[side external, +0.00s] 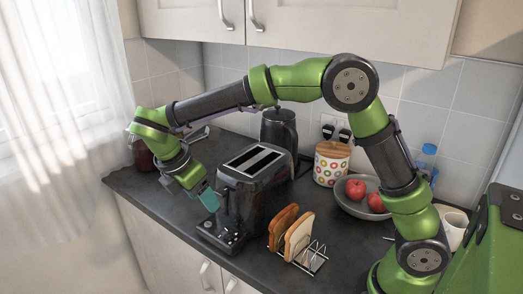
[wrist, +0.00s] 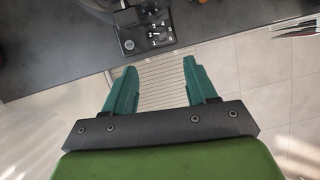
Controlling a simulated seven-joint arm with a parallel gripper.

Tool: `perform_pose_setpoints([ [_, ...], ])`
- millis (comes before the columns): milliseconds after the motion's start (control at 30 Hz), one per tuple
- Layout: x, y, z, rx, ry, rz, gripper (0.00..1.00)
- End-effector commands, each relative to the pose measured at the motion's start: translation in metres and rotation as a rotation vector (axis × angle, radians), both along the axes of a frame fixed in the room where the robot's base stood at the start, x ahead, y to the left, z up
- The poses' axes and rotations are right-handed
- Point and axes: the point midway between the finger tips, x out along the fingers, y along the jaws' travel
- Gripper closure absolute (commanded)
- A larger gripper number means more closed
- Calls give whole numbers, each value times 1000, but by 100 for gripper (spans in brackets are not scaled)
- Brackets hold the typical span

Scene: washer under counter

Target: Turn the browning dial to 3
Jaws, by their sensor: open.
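The black toaster (side external: 262,200) stands on the dark counter with two empty-looking slots on top. Its control panel (side external: 222,236) juts out at the front left base. In the wrist view the browning dial (wrist: 155,35) is at top centre, with small white numbers around it; I cannot tell which number it points at. My gripper (side external: 212,202) has teal fingers and hangs beside the toaster's left front, above the panel. In the wrist view my gripper (wrist: 158,70) is open and empty, its fingertips apart from the dial, which lies beyond them.
A toast rack (side external: 310,258) with bread slices stands right of the toaster. Behind are a dark kettle (side external: 279,128), a dotted canister (side external: 331,163) and a bowl (side external: 357,207) with red apples. The counter edge (side external: 165,221) runs close along the front.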

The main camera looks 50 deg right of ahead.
Motion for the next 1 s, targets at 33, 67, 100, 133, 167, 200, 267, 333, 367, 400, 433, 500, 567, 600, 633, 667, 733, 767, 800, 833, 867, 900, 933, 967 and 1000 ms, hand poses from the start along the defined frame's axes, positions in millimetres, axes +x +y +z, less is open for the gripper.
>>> perform_pose_setpoints([
  [33, -2, -4, -10, -1, 5, -2, 43],
  [67, -2, -7, -15, -2, 4, -1, 43],
  [100, -2, -10, -23, -2, 4, -3, 43],
  [133, -2, -13, -30, 0, 5, -1, 43],
  [167, -3, -15, -36, 0, 5, -2, 43],
  [200, -3, -18, -44, 0, 5, -1, 43],
  [267, -4, -24, -57, 0, 6, -2, 43],
  [333, -4, -29, -71, 0, 5, -2, 43],
  [367, -4, -32, -77, 0, 3, -2, 43],
  [400, -5, -35, -85, 0, 4, -3, 43],
  [433, -6, -37, -91, 1, 5, -4, 43],
  [500, -6, -42, -103, 1, 2, -2, 43],
  [567, -6, -46, -113, 1, 3, -3, 43],
  [600, -6, -49, -118, 1, 2, -3, 43],
  [633, -6, -50, -122, 1, 2, -4, 43],
  [667, -6, -51, -125, 1, 1, -4, 43],
  [733, -6, -54, -131, 2, 0, -3, 43],
  [767, -6, -54, -133, 2, 0, -3, 43],
  [800, -7, -55, -135, 2, -1, -3, 43],
  [833, -6, -56, -136, 3, -1, -3, 43],
  [867, -7, -56, -137, 3, -1, -3, 43],
  [900, -7, -56, -137, 3, -1, -3, 43],
  [933, -7, -56, -138, 3, -1, -3, 43],
  [967, -7, -56, -138, 3, -2, -2, 43],
  [1000, -7, -57, -138, 3, -2, -2, 43],
])
